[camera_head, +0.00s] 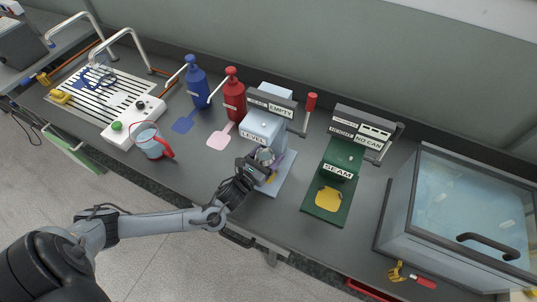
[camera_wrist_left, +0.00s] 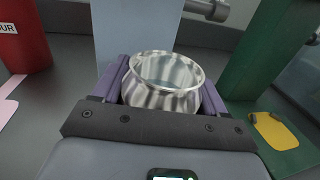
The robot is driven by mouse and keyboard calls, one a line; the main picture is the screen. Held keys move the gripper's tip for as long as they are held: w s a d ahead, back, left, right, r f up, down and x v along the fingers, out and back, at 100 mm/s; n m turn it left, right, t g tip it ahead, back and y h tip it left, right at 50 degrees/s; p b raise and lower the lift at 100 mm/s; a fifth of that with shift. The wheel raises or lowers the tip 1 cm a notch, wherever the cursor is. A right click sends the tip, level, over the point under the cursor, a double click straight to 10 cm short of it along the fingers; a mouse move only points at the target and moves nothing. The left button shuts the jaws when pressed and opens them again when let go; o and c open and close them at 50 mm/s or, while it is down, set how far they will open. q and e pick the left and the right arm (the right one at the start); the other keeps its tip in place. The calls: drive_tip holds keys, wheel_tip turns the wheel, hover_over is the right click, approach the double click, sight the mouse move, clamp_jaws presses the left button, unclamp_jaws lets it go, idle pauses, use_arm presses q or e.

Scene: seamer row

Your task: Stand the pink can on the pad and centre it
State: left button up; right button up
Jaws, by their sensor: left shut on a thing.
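My left gripper (camera_head: 262,160) is shut on an open-topped can (camera_wrist_left: 165,82). It looks silvery, with no clear pink showing; only a small part of the can (camera_head: 266,155) shows in the head view. The can looks upright between the purple fingers; its lower part is hidden by the gripper. It is at the front of the light blue machine marked LEVEL (camera_head: 262,123), over its base plate (camera_head: 284,173). A bit of yellow shows on that plate beside the gripper. I cannot tell whether the can touches the plate. My right gripper is not in view.
Right of the gripper stands the green SEAM machine (camera_head: 339,172), with a yellow pad (camera_head: 327,198) and a NO CAN display. Blue (camera_head: 197,88) and red (camera_head: 234,100) bottles, a red-handled jug (camera_head: 151,142) and a pink patch (camera_head: 221,137) are left. A glass-topped box (camera_head: 392,215) is far right.

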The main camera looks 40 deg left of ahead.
use_arm(q)
drive_tip(key=o, duration=1.3)
drive_tip(key=shift+f, duration=0.1)
drive_tip(key=shift+c, duration=0.2)
drive_tip(key=shift+s, duration=0.1)
drive_tip(key=shift+s, duration=0.3)
drive_tip(key=s, duration=0.3)
drive_tip(key=s+p, duration=0.1)
drive_tip(key=s, duration=0.7)
drive_tip(key=shift+s+d+p, duration=0.1)
drive_tip(key=shift+d+p, duration=0.2)
drive_tip(key=shift+d, duration=0.1)
